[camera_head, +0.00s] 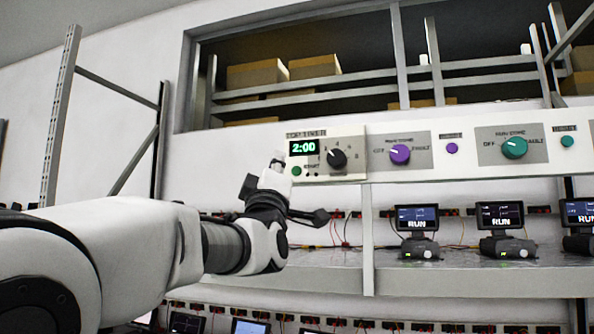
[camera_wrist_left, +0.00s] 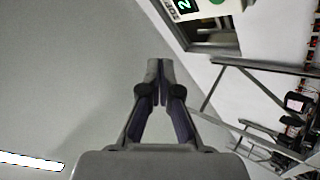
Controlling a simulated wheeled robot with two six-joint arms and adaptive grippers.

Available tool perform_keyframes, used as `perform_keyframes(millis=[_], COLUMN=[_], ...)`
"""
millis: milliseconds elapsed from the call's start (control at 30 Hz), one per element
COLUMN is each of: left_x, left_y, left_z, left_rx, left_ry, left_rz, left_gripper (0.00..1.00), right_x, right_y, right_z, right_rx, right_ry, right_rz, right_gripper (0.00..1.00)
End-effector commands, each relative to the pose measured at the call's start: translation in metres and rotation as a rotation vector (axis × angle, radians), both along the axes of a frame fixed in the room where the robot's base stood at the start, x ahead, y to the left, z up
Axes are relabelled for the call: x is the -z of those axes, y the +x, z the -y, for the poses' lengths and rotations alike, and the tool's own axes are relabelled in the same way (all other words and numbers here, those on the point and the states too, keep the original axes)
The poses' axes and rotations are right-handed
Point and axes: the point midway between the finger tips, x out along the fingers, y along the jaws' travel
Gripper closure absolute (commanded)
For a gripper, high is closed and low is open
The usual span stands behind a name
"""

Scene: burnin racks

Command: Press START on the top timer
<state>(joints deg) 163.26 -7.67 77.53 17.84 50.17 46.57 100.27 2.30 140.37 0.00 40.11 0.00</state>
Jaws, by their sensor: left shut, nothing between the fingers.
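The top timer (camera_head: 350,172) is a pale panel at the left end of the control strip in the head view. Its green display reads 2:00. A green START button (camera_head: 296,170) sits below the display, and a black knob (camera_head: 337,158) is to the right. My left gripper (camera_head: 277,160) points up just left of the START button; whether it touches the panel cannot be told. In the left wrist view its fingers (camera_wrist_left: 159,75) are together and empty. There part of the timer (camera_wrist_left: 230,7) shows at the top edge, cut off by the frame. My right gripper is not in view.
A purple knob (camera_head: 400,154) and a teal knob (camera_head: 515,147) sit farther right on the strip. Below, small RUN screens (camera_head: 417,217) stand on a metal shelf (camera_head: 460,280). Cardboard boxes (camera_head: 257,74) lie behind the opening above. A metal upright (camera_head: 60,115) stands at left.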

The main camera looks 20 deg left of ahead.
Motion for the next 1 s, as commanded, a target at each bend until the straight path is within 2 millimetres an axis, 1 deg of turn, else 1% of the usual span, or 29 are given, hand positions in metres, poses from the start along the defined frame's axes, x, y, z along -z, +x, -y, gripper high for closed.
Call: perform_keyframes(millis=[200, 333, 467, 733, 900, 1000], left_x=[0.0, -0.002, -0.005, -0.006, -0.002, -0.001], left_y=[0.001, 0.008, 0.024, 0.064, 0.082, 0.087], left_z=[-0.001, 0.0, 0.0, 0.001, 0.002, 0.002], left_rx=[-0.001, 0.0, 0.0, 0.0, 0.0, 0.0], left_ry=[-0.001, 0.0, -0.001, -0.001, -0.001, 0.0], left_rz=[-0.002, -0.002, -0.004, -0.004, -0.003, -0.002], left_gripper=[1.0, 1.0, 1.0, 1.0, 1.0, 1.0], right_x=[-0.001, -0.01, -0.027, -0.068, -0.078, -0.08], right_y=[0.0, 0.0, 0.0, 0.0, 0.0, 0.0], right_z=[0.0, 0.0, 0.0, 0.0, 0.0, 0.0], right_rx=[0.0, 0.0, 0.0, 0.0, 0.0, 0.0], right_ry=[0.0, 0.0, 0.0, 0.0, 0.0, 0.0], right_rz=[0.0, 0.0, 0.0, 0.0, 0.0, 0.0], right_gripper=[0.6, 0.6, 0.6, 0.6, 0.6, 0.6])
